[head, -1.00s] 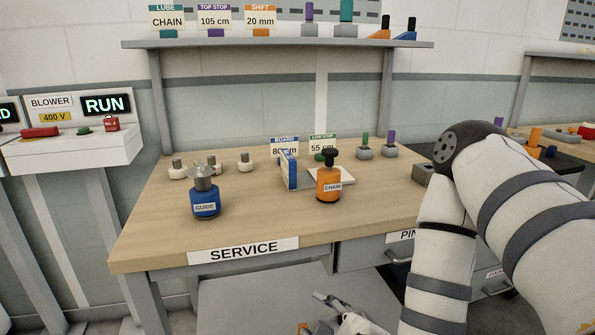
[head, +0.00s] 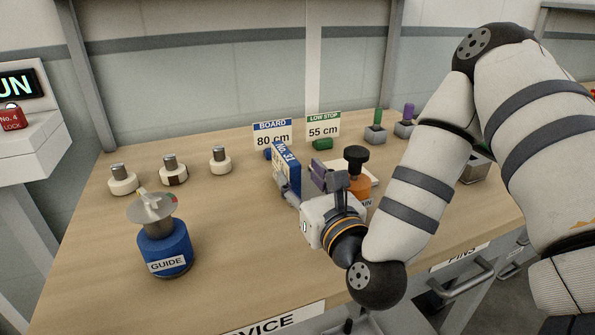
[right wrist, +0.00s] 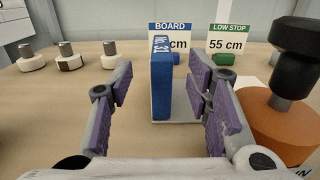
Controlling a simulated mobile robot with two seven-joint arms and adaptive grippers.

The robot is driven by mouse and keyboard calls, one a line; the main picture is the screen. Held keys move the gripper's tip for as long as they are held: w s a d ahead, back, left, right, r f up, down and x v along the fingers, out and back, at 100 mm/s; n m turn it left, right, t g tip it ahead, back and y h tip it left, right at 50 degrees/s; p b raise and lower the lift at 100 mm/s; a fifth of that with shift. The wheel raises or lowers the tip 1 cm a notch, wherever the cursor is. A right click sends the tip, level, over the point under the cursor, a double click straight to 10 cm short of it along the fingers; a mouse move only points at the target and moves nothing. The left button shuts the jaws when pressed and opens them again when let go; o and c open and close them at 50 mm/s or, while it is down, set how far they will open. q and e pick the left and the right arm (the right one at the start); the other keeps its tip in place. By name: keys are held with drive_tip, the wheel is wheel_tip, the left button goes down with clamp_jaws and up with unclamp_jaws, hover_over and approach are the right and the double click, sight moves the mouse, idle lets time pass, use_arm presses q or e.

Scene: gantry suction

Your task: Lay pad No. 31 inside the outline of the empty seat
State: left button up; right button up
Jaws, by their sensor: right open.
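Pad No. 31 (head: 285,172) is a blue block standing upright on the bench, its label on top. In the right wrist view, pad No. 31 (right wrist: 161,90) stands ahead, in line with the gap between my fingers. My right gripper (head: 326,178) is open and empty, close to the pad; its purple-lined fingers (right wrist: 160,82) are spread to either side of the pad's line and do not appear to touch it. I cannot make out an empty seat outline. My left gripper is not in view.
An orange bottle with a black knob (head: 357,165) stands close beside my right gripper. A blue GUIDE bottle (head: 166,250) stands front left. Several cream-based knobs (head: 172,172) line the back left; BOARD (head: 272,134) and LOW STOP (head: 323,127) signs stand behind.

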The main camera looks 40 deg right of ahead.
sight(285, 152)
drive_tip(key=x, duration=0.9)
drive_tip(key=shift+w+d+f, duration=0.1)
drive_tip(key=shift+w+f, duration=0.2)
clamp_jaws()
